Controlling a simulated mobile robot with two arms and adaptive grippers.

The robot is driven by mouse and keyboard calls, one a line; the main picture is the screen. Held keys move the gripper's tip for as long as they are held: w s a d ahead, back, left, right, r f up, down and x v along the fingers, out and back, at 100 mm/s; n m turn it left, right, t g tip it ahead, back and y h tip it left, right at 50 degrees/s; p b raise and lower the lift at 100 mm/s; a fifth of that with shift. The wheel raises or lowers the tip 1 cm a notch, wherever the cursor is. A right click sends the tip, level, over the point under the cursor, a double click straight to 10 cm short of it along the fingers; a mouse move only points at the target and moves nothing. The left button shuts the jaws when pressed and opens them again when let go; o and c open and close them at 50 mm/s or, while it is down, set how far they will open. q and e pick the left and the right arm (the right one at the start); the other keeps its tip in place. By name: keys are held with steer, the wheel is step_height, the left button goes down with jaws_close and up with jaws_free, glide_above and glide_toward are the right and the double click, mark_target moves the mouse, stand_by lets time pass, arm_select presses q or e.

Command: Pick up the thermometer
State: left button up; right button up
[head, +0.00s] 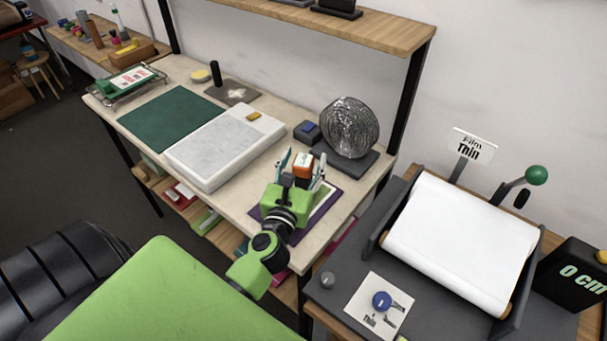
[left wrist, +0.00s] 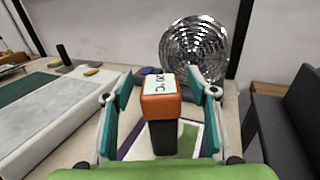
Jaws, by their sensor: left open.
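The thermometer (head: 303,160) is a small upright device with an orange head, a black handle and a white display. In the left wrist view, the thermometer (left wrist: 161,108) stands in the middle, its display reading partly visible with °C. My left gripper (head: 301,170) is over the table's right end, its teal fingers open on either side of the thermometer. In the left wrist view a gap shows between each finger and the orange head. The lower handle is partly hidden by the gripper. My right gripper is not in view.
A purple-edged sheet (head: 333,192) lies beneath the gripper. A white slab (head: 222,150) and green mat (head: 172,118) lie left. A film roller machine (head: 460,245) stands right. A shelf (head: 330,25) hangs above.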

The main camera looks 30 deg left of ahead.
arm_select(q)
steer(key=shift+s, duration=0.1)
steer(key=c, duration=0.3)
jaws_close()
steer(key=shift+r, duration=0.2)
